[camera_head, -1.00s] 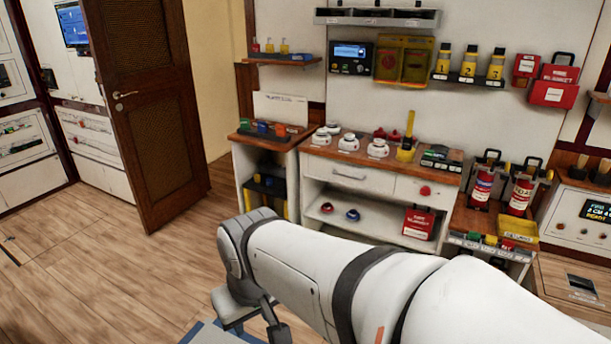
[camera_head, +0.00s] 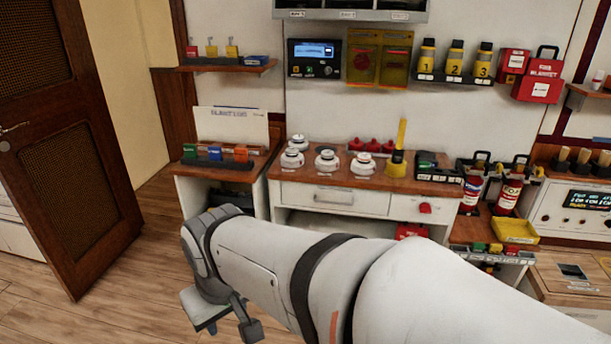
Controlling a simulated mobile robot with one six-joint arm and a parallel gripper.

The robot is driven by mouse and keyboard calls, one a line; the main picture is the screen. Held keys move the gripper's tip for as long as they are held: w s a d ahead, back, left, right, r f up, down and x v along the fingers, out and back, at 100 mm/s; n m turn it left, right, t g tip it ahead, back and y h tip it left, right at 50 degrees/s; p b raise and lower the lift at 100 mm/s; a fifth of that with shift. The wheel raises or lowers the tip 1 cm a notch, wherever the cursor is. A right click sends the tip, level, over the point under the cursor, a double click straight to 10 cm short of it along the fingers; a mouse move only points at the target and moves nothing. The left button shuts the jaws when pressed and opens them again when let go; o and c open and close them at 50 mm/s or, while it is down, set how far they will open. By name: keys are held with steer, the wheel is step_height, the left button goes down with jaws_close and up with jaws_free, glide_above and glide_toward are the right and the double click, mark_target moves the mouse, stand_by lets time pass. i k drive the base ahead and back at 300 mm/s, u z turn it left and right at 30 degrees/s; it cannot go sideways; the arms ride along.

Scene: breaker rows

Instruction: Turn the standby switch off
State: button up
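No switch marked standby can be made out. A dark wall unit (camera_head: 314,60) with a blue display and small buttons hangs left of the yellow cases. A white panel (camera_head: 560,216) with a dark display and small knobs stands at the right edge, partly cut off. Their lettering is too small to read as a switch label. My white arm crosses the lower picture from the right. Its far end (camera_head: 224,318) hangs low at the lower left, over the floor and away from both panels. Whether its fingers are open or shut is unclear.
A white cabinet (camera_head: 335,198) with a wooden top carries round white devices (camera_head: 327,160). Red extinguishers (camera_head: 508,195) and a yellow tray (camera_head: 515,230) stand to its right. A brown door (camera_head: 75,190) is open at left. Wooden floor (camera_head: 120,290) is clear at lower left.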

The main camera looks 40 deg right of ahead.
mark_target(425, 207)
steer(key=z, duration=0.75)
steer(key=i, duration=1.4)
steer(key=z, duration=0.95)
steer(key=k, duration=0.75)
steer(key=z, duration=0.2)
steer(key=i, duration=0.8)
steer(key=u, duration=0.05)
